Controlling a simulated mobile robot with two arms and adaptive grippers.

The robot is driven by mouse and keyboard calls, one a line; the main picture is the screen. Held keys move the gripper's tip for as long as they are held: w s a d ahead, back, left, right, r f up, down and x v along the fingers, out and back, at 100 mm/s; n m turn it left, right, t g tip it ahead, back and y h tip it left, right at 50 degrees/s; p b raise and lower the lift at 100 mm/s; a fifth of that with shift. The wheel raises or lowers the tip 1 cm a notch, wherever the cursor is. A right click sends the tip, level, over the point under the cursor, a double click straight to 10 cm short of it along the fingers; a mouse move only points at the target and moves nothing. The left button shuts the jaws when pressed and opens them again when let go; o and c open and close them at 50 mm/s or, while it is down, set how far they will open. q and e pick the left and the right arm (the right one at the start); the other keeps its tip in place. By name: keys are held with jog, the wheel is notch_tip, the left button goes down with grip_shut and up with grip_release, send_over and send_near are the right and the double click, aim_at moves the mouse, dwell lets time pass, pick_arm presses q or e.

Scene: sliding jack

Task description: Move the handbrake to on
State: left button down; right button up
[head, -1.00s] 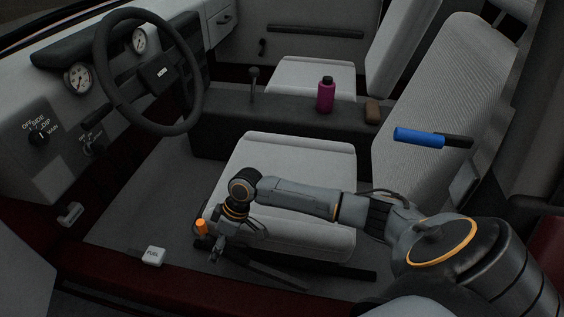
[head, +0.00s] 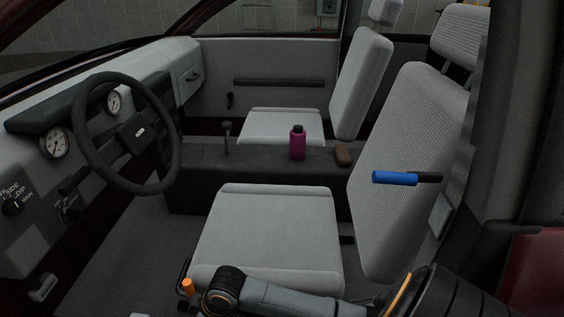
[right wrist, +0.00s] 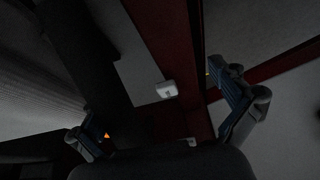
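An orange-tipped upright lever (head: 188,287) stands at the near left corner of the driver's seat, low in the head view. It may be the handbrake; no label shows. My right arm comes in from the lower right, close beside it, and its gripper is hidden below the head view's edge. In the right wrist view my right gripper (right wrist: 152,90) has its fingers wide apart with nothing between them. A white block (right wrist: 166,89), seemingly the FUEL block, lies beyond the fingers. My left gripper is out of view.
The driver's seat (head: 268,237) and steering wheel (head: 82,130) stand near. The dark console (head: 270,180) bears a gear lever (head: 226,140), purple bottle (head: 297,143) and brown block (head: 343,154). A blue handle (head: 395,178) shows before the seat back.

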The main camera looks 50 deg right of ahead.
jog(key=shift+o, duration=0.3)
jog(key=s+a+f+m+g, duration=0.1)
jog(key=s+a+f, duration=0.3)
jog(key=s, duration=0.6)
jog(key=shift+a+f+m+y, duration=0.2)
jog(key=shift+a+m+y, duration=0.1)
jog(key=shift+a, duration=0.15)
jog(key=s+d+m+p, duration=0.1)
jog(key=s, duration=0.1)
jog(key=s+d+f+h+p, duration=0.1)
jog(key=s, duration=0.2)
jog(key=s+d+m+h+p, duration=0.1)
jog(key=s+d, duration=0.1)
jog(key=shift+s+f+m, duration=0.2)
jog(key=shift+s+m, duration=0.1)
jog(key=shift+s, duration=0.1)
jog(key=c, duration=0.5)
pick_arm(q)
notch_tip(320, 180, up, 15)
jog(key=p, duration=1.2)
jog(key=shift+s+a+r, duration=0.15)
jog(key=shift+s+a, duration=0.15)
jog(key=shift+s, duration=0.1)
pick_arm(e)
jog(key=s+d+f+g+h, duration=0.1)
jog(key=s+d+f, duration=0.2)
jog(key=s+f, duration=0.4)
jog(key=shift+s+d+m, duration=0.25)
jog(key=shift+s+m, duration=0.05)
jog(key=shift+s, duration=0.5)
